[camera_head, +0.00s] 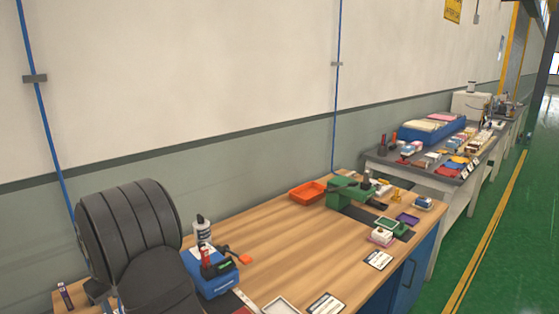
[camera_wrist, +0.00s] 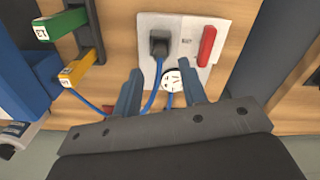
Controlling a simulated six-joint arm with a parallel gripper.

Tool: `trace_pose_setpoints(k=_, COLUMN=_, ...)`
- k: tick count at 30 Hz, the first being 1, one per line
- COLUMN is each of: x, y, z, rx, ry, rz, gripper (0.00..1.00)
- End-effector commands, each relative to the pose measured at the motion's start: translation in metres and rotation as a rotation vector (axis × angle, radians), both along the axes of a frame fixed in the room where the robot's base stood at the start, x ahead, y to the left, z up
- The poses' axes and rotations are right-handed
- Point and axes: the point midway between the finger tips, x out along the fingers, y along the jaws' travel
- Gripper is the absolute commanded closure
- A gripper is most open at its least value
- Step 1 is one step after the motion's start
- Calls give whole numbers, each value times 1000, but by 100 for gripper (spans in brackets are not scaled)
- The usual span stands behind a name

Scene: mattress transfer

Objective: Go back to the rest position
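My gripper (camera_wrist: 162,84) shows in the wrist view with its two blue-grey fingers spread apart. No object is held between them. Beyond the fingers is a pale panel (camera_wrist: 182,27) on a wood-coloured surface. The panel carries a black block (camera_wrist: 158,45), a red bar (camera_wrist: 207,45) and a round white dial (camera_wrist: 171,80) with a blue cable. The dial appears between the fingertips, and I cannot tell how far beyond them it lies. I cannot make out my gripper in the head view.
The wooden bench (camera_head: 275,245) holds an orange tray (camera_head: 307,192), a green device (camera_head: 347,192), a white bottle (camera_head: 201,230) and a blue box (camera_head: 211,281). A large black ribbed shape (camera_head: 130,230) covers the left. A cluttered grey table (camera_head: 385,160) stands beyond. The bench middle is mostly clear.

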Motion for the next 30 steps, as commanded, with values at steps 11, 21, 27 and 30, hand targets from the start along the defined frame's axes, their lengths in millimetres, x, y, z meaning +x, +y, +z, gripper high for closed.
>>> trace_pose_setpoints(k=11, x=1, y=1, z=-38, rx=5, ry=-5, rz=0, gripper=61)
trace_pose_setpoints(k=21, x=11, y=-37, z=9, rx=2, ry=-1, rz=-3, gripper=61)
trace_pose_setpoints(k=27, x=21, y=-70, z=30, rx=2, ry=-2, rz=-3, gripper=61)
trace_pose_setpoints(k=30, x=26, y=-87, z=40, rx=1, ry=-2, rz=-4, gripper=61)
